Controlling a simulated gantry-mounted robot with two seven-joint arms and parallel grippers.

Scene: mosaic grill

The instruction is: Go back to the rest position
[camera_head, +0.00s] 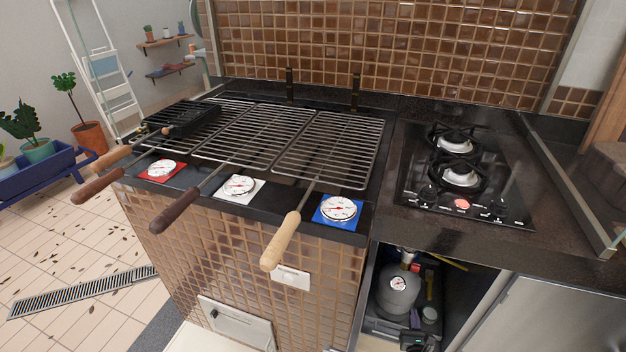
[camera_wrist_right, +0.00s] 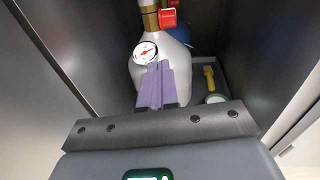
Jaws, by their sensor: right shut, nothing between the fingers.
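My right gripper (camera_head: 415,328) is low in the open cabinet under the counter, in front of a grey gas cylinder (camera_head: 398,293). In the right wrist view its purple fingers (camera_wrist_right: 158,68) are shut together and empty. They overlap the cylinder (camera_wrist_right: 178,58) in the picture, just below its round gauge (camera_wrist_right: 145,52); I cannot tell whether they touch it. A brass fitting and a red valve tag (camera_wrist_right: 168,18) are above the cylinder. My left gripper is not in view.
Cabinet walls (camera_wrist_right: 55,45) stand close on both sides. A yellow-handled tool (camera_wrist_right: 209,78) and a green-rimmed round item (camera_wrist_right: 215,99) lie right of the cylinder. Above are the counter, a gas hob (camera_head: 462,180) and grill grates (camera_head: 325,150) with handles jutting forward.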

